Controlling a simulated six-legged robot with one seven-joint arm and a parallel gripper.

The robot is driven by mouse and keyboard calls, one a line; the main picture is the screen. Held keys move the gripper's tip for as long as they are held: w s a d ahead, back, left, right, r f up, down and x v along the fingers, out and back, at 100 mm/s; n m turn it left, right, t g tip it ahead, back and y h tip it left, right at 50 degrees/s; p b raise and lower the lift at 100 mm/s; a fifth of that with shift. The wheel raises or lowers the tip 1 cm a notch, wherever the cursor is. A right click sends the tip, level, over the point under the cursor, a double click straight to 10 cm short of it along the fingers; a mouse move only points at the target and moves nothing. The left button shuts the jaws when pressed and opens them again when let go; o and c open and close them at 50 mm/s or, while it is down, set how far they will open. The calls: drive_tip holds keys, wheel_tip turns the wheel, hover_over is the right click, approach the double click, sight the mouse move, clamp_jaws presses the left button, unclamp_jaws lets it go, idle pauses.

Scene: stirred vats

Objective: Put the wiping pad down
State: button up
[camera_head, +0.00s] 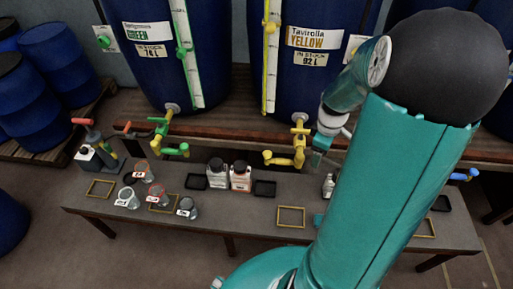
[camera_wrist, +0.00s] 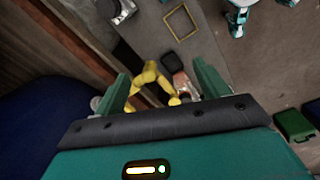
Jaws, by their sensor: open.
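My gripper (camera_head: 318,158) is beside the yellow tap (camera_head: 298,148) of the right-hand blue vat, above the back of the bench. In the wrist view my gripper (camera_wrist: 163,88) has its two green fingers wide apart, with nothing held between them. The yellow tap (camera_wrist: 150,78) shows beyond and between the fingers. I cannot make out a wiping pad for certain. Flat black squares lie on the bench, one left (camera_head: 197,182) and one right (camera_head: 264,188) of the bottles, but I cannot tell whether they are pads or trays.
A green tap (camera_head: 160,130) hangs from the left vat (camera_head: 140,80). My arm hides much of the bench's right side.

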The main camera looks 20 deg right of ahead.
drive_tip(key=a+r+m+t+h, duration=0.1)
drive_tip(key=a+r+m+t, duration=0.25)
drive_tip(key=a+r, duration=1.05)
drive_tip(key=s+a+r+m+t, duration=0.1)
drive_tip(key=s+a+r+m, duration=0.1)
drive_tip(key=a, duration=0.3)
drive_tip(key=s+a+r+m+y, duration=0.1)
drive_tip(key=s+a+r, duration=0.4)
drive_tip(key=a, duration=0.1)
drive_tip(key=shift+s+m+t, duration=0.15)
drive_tip(key=shift+m+t, duration=0.2)
drive_tip(key=shift+d+r, duration=0.1)
drive_tip(key=shift+d, duration=0.05)
